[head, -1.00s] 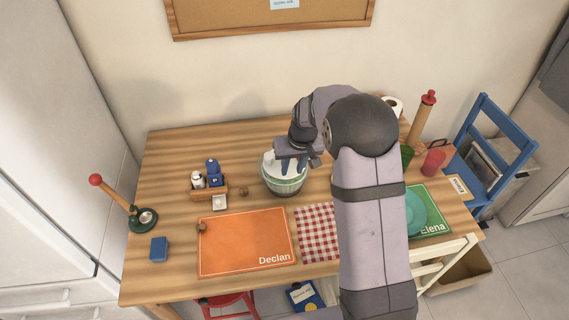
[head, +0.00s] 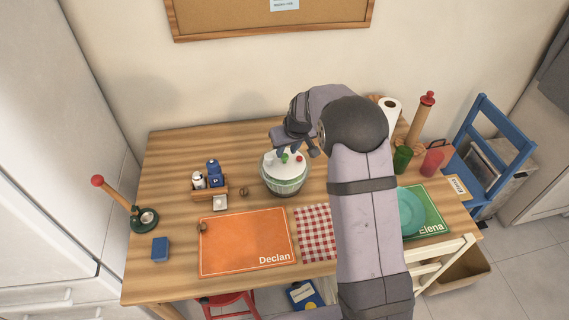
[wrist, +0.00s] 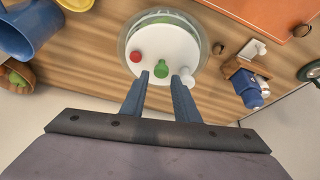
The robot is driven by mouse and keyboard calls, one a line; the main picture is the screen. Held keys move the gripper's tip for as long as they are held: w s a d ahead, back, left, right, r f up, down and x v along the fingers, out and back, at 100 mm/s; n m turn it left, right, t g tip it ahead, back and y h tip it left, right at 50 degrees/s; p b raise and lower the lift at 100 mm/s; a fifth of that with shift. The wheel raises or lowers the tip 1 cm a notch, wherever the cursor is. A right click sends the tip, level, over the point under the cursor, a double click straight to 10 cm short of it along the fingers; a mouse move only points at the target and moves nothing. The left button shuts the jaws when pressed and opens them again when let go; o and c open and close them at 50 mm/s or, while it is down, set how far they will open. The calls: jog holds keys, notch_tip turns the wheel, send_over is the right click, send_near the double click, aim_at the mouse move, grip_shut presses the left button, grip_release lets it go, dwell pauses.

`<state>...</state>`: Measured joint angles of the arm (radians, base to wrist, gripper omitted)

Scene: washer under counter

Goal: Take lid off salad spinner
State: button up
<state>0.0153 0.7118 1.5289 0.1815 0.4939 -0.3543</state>
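The salad spinner (head: 284,188) stands upright on the table, a clear bowl with greenish contents or a green band. Its white lid (head: 283,168) appears seated on top. In the wrist view the lid (wrist: 150,52) carries a green knob (wrist: 161,68), a red button (wrist: 135,57) and a small white piece near the right finger. My gripper (wrist: 161,76) is open and empty above the lid. Its two blue fingers are apart, with the green knob showing between and just past their tips. I cannot tell the exact height gap. In the head view, my gripper covers part of the lid's back.
Left of the spinner is a wooden caddy (head: 209,192) with shakers. An orange placemat (head: 245,243) and a checked cloth (head: 316,232) lie in front. A blue mug (wrist: 30,28) is close by in the wrist view. Bare table lies left of the caddy.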

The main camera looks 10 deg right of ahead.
aim_at(284, 155)
jog(key=shift+p+x, duration=1.1)
jog(key=shift+x, duration=1.4)
jog(key=shift+s, duration=0.1)
grip_shut()
